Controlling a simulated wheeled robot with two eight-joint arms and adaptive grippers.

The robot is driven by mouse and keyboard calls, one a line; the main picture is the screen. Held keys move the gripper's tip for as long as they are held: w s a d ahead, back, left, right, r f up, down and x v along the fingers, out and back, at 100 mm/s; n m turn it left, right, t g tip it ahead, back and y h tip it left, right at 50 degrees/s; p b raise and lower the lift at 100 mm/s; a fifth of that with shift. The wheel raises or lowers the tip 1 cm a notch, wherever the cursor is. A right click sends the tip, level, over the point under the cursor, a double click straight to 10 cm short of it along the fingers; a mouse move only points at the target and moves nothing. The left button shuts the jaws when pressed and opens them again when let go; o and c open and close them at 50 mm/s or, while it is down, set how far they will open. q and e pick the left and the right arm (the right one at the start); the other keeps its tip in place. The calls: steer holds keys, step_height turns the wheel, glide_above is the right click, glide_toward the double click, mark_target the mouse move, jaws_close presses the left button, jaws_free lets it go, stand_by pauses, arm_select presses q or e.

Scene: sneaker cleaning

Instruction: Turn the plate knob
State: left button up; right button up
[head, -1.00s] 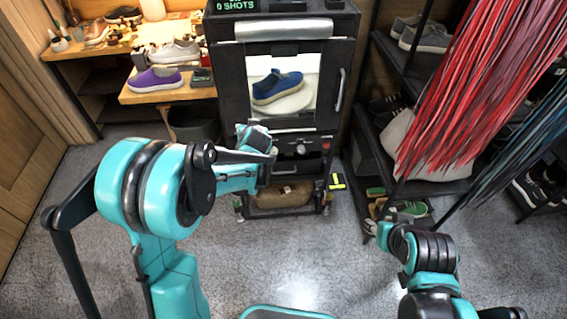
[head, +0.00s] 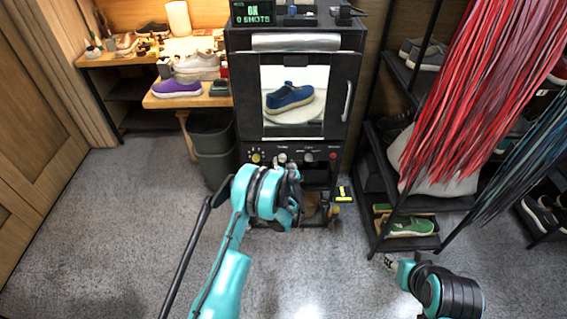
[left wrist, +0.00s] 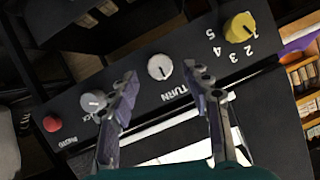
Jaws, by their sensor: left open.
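The plate knob, a round pale knob (left wrist: 160,66) marked TURN, sits on the black control panel. In the left wrist view it lies between the two fingertips of my left gripper (left wrist: 165,78). That gripper is open, and whether a finger touches the knob I cannot tell. In the head view the knob (head: 282,158) shows just above my left gripper (head: 290,172), which my wrist partly hides. A blue shoe (head: 290,96) sits on a white round plate (head: 297,113) behind the machine's window. My right gripper (head: 391,262) is low at the right, its fingers too small to read.
The panel also holds a yellow numbered knob (left wrist: 240,27), another pale knob (left wrist: 93,101) and a red button (left wrist: 52,123). A shoe rack (head: 375,190) stands right of the machine. A grey bin (head: 213,150) and workbench (head: 160,98) stand left. The floor in front is open.

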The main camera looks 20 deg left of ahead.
mark_target(283, 159)
arm_select(q)
steer(key=shift+b+x, duration=0.4)
steer(key=shift+x, duration=1.3)
steer(key=shift+r, duration=0.1)
jaws_close()
steer(key=shift+m+y, duration=0.3)
steer(key=shift+d+m+y, duration=0.1)
steer(key=shift+m+y, duration=0.3)
steer(key=shift+m, duration=0.2)
steer(key=shift+m+y, duration=0.9)
steer(key=shift+m, duration=0.5)
steer(key=shift+d, duration=0.1)
